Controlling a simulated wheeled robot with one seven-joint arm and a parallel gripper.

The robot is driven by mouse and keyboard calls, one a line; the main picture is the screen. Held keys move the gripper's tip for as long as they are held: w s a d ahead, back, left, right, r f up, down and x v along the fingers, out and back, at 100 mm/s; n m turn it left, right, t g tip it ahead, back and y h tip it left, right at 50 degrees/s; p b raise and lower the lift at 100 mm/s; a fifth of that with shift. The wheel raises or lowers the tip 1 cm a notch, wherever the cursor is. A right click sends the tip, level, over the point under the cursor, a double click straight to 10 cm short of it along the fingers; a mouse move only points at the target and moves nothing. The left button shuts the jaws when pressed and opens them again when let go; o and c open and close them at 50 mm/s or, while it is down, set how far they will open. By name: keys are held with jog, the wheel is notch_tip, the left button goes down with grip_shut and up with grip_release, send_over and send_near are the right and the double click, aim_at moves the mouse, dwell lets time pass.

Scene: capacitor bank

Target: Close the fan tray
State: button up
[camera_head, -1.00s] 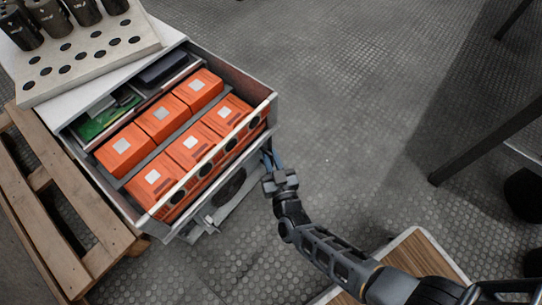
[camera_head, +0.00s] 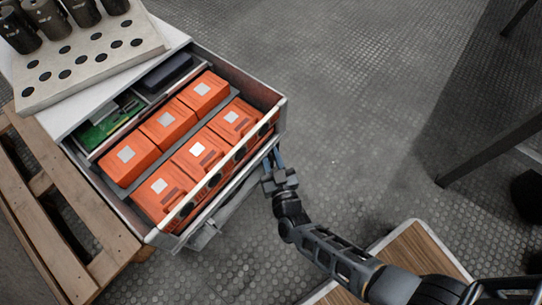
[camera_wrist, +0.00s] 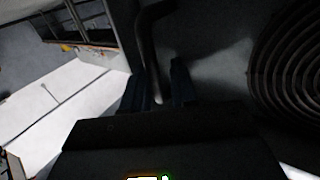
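The fan tray (camera_head: 213,222) is a grey tray low at the front of the cabinet, under the open section of orange blocks. In the head view its front strip and a small bracket show; the rest is hidden below the upper front edge. In the wrist view a round fan grille (camera_wrist: 292,75) fills the right side. A dark bent bar (camera_wrist: 150,55), which looks like a handle, runs down between my fingers. My gripper (camera_head: 272,160) is at the right front corner of the tray. Its blue fingers also show in the wrist view (camera_wrist: 158,90), apart, with a gap beside the bar.
Orange blocks (camera_head: 198,150) fill the open section above the tray. A perforated plate with dark cylinders (camera_head: 95,60) lies on the cabinet top. A wooden pallet (camera_head: 60,215) is at left. A dark post (camera_head: 490,145) stands at right.

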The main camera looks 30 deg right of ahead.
jog(key=shift+a, duration=0.1)
jog(key=p+v, duration=0.2)
jog(key=v, duration=0.5)
jog(key=shift+s, duration=0.4)
